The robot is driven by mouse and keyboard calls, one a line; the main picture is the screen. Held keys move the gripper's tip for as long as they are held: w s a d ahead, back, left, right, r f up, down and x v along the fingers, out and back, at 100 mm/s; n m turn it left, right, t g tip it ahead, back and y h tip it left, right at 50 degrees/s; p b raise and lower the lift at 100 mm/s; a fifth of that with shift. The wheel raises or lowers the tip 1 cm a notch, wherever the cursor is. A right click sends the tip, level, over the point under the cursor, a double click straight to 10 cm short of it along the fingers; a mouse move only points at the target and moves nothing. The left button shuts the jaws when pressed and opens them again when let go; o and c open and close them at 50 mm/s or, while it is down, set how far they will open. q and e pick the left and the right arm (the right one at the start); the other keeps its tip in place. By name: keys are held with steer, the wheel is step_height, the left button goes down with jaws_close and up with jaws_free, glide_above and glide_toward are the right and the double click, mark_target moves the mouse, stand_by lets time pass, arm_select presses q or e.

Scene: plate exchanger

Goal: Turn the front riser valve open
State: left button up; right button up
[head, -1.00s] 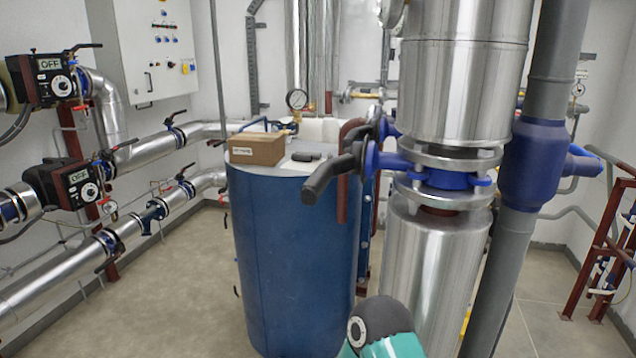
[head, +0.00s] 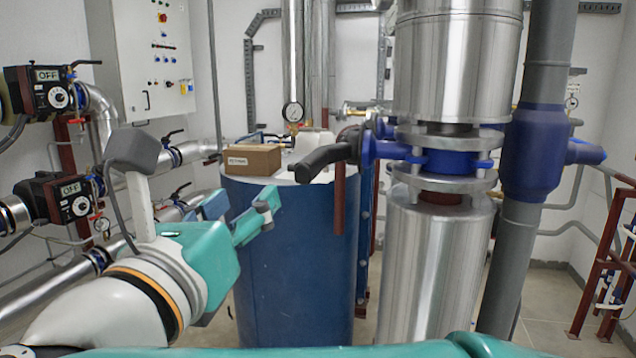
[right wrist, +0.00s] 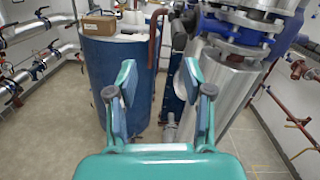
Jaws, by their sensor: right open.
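The front riser valve (head: 445,160) is a blue body clamped between metal flanges on the silver vertical pipe. Its dark lever handle (head: 328,158) sticks out to the left, roughly level and across the pipe. In the right wrist view the valve (right wrist: 226,27) is at the upper right, partly cut off.
A dark red pipe (head: 339,190) rises just behind the handle. A grey pipe (head: 545,70) stands right of the riser. Pumps and pipes line the left wall.

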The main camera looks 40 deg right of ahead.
mark_target(302, 171)
steer(key=w+d+p, duration=0.1)
steer(key=w+d, duration=0.1)
steer(key=d, duration=0.2)
steer(key=w+d+m+g+p, duration=0.1)
steer(key=w+d+p, duration=0.1)
steer(key=d, duration=0.2)
steer(key=w+d+m+p, duration=0.1)
steer(key=w+d+p, duration=0.1)
steer(key=w+d, duration=0.1)
steer(key=shift+d+r, duration=0.3)
steer(key=shift+d, duration=0.6)
steer(key=shift+p+x, duration=0.3)
steer(key=shift+x, duration=0.55)
steer(key=shift+f, duration=0.1)
steer(key=shift+a, duration=0.1)
jaws_close()
